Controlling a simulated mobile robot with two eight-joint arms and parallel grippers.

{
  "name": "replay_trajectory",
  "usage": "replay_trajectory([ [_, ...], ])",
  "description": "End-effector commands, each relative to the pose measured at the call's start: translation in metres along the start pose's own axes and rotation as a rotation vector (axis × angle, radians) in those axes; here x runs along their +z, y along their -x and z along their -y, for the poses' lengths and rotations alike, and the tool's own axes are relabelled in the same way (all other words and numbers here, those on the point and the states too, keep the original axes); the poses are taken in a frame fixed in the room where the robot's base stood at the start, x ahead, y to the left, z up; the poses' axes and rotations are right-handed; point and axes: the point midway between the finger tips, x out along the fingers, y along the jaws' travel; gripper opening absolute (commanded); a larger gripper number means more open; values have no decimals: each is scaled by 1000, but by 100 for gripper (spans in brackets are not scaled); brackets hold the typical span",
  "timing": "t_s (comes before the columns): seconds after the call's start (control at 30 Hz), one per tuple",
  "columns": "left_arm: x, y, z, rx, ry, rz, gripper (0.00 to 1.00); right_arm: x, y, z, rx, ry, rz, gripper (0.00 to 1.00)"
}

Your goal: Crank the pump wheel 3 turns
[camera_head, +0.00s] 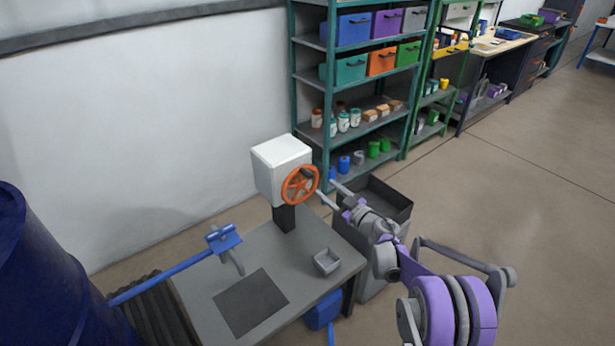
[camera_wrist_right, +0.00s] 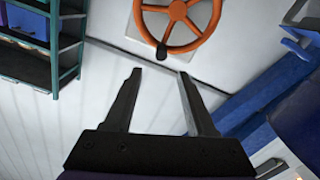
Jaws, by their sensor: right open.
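The orange pump wheel (camera_head: 289,185) is mounted on the front of a white box (camera_head: 275,158) on a dark post at the back of the grey table. My right gripper (camera_head: 326,188) is open and empty, just right of the wheel, with its fingers pointing toward it. In the right wrist view, the wheel (camera_wrist_right: 205,40) is at the top, cut off by the frame edge. A dark handle knob (camera_wrist_right: 162,51) on its rim lies just beyond my open fingertips (camera_wrist_right: 159,74), apart from them in the picture. My left gripper is not in view.
The grey table (camera_head: 205,283) holds a small grey tray (camera_head: 327,262) and a dark mat (camera_head: 250,302). A blue bar (camera_head: 165,278) with a hanging hook (camera_head: 235,262) reaches in from the left. A dark open bin (camera_head: 400,207) stands right of the table, and shelves (camera_head: 297,60) stand behind.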

Motion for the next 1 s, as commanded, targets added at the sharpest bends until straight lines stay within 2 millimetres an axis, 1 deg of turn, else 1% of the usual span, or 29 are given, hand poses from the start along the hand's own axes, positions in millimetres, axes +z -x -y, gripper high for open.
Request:
replay_trajectory([
  [0.07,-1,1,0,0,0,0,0,3,-6,3,-14,0,-2,56],
  [0.17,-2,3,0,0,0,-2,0,2,-18,3,-16,0,-3,56],
  [0.4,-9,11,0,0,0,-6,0,1,-64,3,-14,0,-3,56],
  [0.6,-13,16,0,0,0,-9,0,1,-95,3,-12,0,-2,56],
  [0.7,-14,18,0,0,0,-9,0,1,-104,3,-13,0,-3,56],
  [0.8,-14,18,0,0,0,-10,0,2,-108,3,-12,0,-2,56],
  [1.0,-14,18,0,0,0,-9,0,2,-108,3,-11,0,-2,56],
])
